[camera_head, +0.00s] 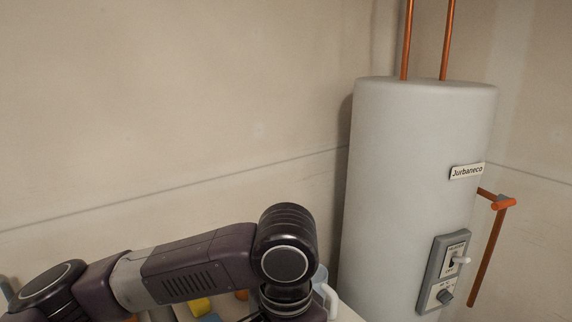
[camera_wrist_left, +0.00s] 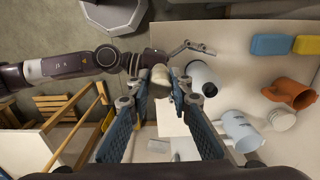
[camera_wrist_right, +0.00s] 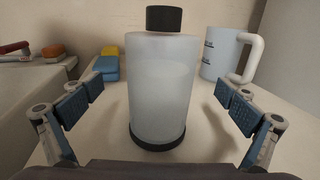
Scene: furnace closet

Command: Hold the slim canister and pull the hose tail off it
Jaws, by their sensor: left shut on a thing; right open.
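In the left wrist view my left gripper (camera_wrist_left: 160,88) is shut on a small pale cylinder (camera_wrist_left: 160,78) between its fingertips. I cannot tell whether this is the slim canister or another part; no hose tail is clear in any view. In the right wrist view my right gripper (camera_wrist_right: 160,88) is open. A cloudy white bottle with black cap and base (camera_wrist_right: 158,90) stands upright in front of its spread fingers, apart from them. What seems to be the same bottle shows in the left wrist view (camera_wrist_left: 206,76). In the head view my left arm hides most of the worktop.
A white jug (camera_wrist_right: 222,52) stands behind the bottle, to the right. A grey water heater (camera_head: 405,180) stands at the right.

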